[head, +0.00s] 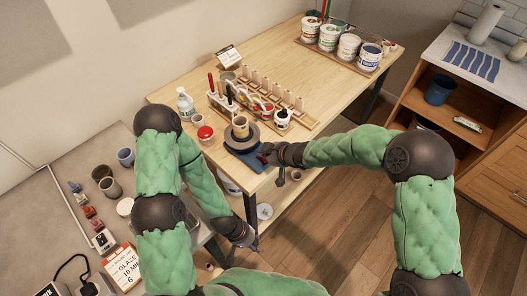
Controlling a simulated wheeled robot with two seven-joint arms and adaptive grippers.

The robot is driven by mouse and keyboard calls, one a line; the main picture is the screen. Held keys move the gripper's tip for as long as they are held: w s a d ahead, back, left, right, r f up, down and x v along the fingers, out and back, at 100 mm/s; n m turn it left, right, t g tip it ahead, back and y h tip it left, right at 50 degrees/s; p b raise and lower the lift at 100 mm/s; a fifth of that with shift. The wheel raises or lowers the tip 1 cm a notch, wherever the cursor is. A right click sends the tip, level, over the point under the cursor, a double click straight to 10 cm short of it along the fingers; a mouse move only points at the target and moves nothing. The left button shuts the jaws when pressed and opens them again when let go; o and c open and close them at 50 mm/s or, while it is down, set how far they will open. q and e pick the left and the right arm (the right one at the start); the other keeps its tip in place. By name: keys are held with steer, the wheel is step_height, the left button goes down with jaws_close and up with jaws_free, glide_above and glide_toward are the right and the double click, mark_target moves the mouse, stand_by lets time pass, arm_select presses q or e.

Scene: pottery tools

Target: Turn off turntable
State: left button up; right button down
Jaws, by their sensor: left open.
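The turntable (253,138) is a round grey wheel near the front edge of the wooden table, with a beige cup (240,127) standing on it. Its dark blue base (246,160) sticks out toward the table's front corner. My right gripper (268,156) is at the right side of this base, beside a small red spot; I cannot tell if it touches. Its fingers are too small and dark to show whether they are open or shut. My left gripper (254,246) is open and low, in front of the table and away from the turntable.
A wooden rack (268,104) with tools and small bottles stands behind the turntable. Several paint buckets (348,47) stand at the back right.

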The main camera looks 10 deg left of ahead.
steer(key=shift+a, duration=0.15)
steer(key=shift+w+a+r+p, duration=0.1)
steer(key=shift+w+a+p, duration=0.35)
steer(key=shift+a+p, duration=0.1)
steer(key=v, duration=1.2)
stand_by(0.5)
steer(key=s+d+f+m+g+h+b, duration=0.1)
steer(key=s+d+f+m, duration=0.25)
steer(key=f, duration=0.55)
steer(key=s+d+f+m+g+h+b, duration=0.1)
steer(key=s+d+f+m, duration=0.25)
steer(key=f, duration=0.55)
steer(key=s+d+f+m+g+h, duration=0.1)
steer(key=s+d+f+m, duration=0.2)
steer(key=s+f, duration=0.3)
steer(key=s+d+f+m+g+b, duration=0.1)
steer(key=s+d+f+m, duration=0.2)
steer(key=s+f, duration=0.4)
steer(key=shift+s+d+f+m+g+h+b, duration=0.15)
steer(key=shift+s+d+m+g+h+b, duration=0.2)
steer(key=shift+s+d, duration=0.55)
steer(key=shift+s+a, duration=0.1)
steer(key=shift+a, duration=0.1)
